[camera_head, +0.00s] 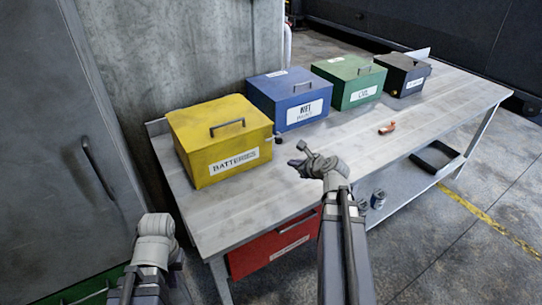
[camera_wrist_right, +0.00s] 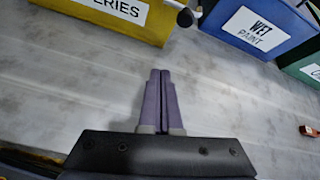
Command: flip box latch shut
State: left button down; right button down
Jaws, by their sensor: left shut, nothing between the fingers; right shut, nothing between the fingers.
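The yellow box (camera_head: 226,140), labelled BATTERIES, stands on the workbench with its lid down and a dark handle on top. A dark-ended lever (camera_head: 277,139), which looks like its latch, sticks out near its right corner; it shows as a black ball on a grey stem in the right wrist view (camera_wrist_right: 185,18). My right gripper (camera_head: 301,154) is over the bench, right of the yellow box and apart from the lever. In the right wrist view its fingers (camera_wrist_right: 160,75) are together and empty. My left gripper (camera_head: 156,224) is low at the left, off the bench, its fingertips not clear.
A blue WET PAINT box (camera_head: 288,91), a green box (camera_head: 350,78) and a black box (camera_head: 403,73) stand farther along the workbench (camera_head: 280,185). A small orange-brown object (camera_head: 387,128) lies on the bench. A grey cabinet (camera_head: 70,130) stands at the left.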

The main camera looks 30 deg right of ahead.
aim_at(274, 138)
jog(key=shift+d+r+m+t+h, duration=0.15)
jog(key=shift+d+m+t+h, duration=0.15)
jog(key=shift+d+m, duration=0.7)
jog(key=shift+w, duration=0.1)
jog(key=b+x, duration=0.5)
jog(key=x, duration=0.4)
jog(key=shift+w+f, duration=0.15)
jog(key=shift+f, duration=0.1)
jog(key=shift+w+a+r+p, duration=0.15)
jog(key=shift+w+r+p, duration=0.05)
jog(key=shift+r+p, duration=0.4)
jog(key=shift+w+a+r+p, duration=0.1)
jog(key=shift+w+r+p, duration=0.1)
jog(key=shift+r+p, duration=0.4)
jog(key=shift+w+a+r+p, duration=0.15)
jog(key=shift+r+p, duration=0.5)
jog(key=shift+r, duration=0.1)
